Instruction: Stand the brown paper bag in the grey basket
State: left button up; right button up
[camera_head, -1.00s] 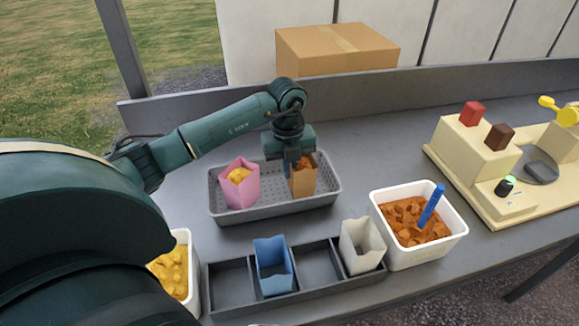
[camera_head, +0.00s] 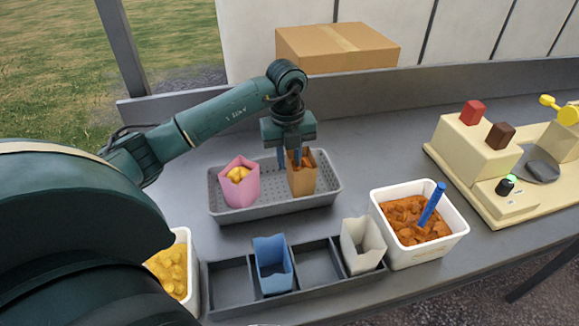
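The brown paper bag (camera_head: 302,184) stands upright in the grey basket (camera_head: 265,209), at its right end, with orange-brown filling showing at its top. My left gripper (camera_head: 289,162) is just above and at the bag's upper left edge, pointing down. Its two fingers show apart, with a gap between them, and it looks open. One fingertip overlaps the bag's top in the picture; whether it touches cannot be told. My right gripper is not in view.
A pink bag (camera_head: 239,184) with yellow filling stands in the basket's left half. In front, a dark rack (camera_head: 230,285) holds a blue bag (camera_head: 272,265) and a white bag (camera_head: 361,245). A white tub (camera_head: 420,255) with a blue-handled scoop stands right; a yellow-filled tub (camera_head: 187,240) stands left.

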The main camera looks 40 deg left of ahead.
pick_arm(q)
notch_tip(320, 180, up, 9)
jog(key=shift+b, duration=0.45)
jog(key=shift+s, duration=0.1)
